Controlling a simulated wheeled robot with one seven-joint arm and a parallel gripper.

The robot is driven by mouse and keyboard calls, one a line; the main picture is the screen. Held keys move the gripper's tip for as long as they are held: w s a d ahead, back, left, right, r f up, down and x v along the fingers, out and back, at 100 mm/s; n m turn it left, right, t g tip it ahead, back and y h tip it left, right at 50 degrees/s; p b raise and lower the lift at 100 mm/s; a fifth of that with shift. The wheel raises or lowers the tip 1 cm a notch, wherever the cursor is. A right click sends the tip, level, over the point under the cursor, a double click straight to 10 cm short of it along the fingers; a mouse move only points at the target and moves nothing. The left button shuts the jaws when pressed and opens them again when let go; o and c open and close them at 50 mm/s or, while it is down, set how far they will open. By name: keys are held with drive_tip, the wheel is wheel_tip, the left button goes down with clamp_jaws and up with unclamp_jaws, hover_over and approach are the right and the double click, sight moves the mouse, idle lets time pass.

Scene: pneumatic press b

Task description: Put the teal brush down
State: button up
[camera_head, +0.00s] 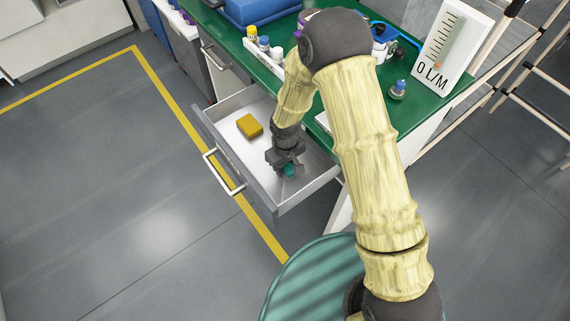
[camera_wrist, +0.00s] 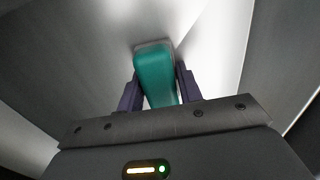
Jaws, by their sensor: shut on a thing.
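The teal brush (camera_wrist: 155,72) is between the two fingers of my gripper (camera_wrist: 160,88) in the wrist view. The gripper is shut on it. In the head view my gripper (camera_head: 287,165) is down inside the open drawer (camera_head: 208,118), toward its right end, and a small part of the teal brush (camera_head: 289,171) shows below the fingers. The drawer's pale floor is close behind the brush in the wrist view. I cannot tell whether the brush touches it.
A yellow block (camera_head: 249,126) lies in the drawer, left of my gripper. The green-topped bench (camera_head: 455,88) stands above the drawer and carries bottles, a blue case (camera_head: 262,8) and a flow meter sign (camera_head: 452,45). The drawer floor between block and gripper is bare.

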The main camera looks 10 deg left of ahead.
drive_tip(key=o, duration=1.2)
drive_tip(key=shift+f, duration=0.15)
drive_tip(key=shift+r, duration=0.5)
wheel_tip(320, 180, up, 12)
drive_tip(key=shift+f+p, duration=0.2)
drive_tip(key=shift+p, duration=0.2)
drive_tip(key=shift+r, duration=0.1)
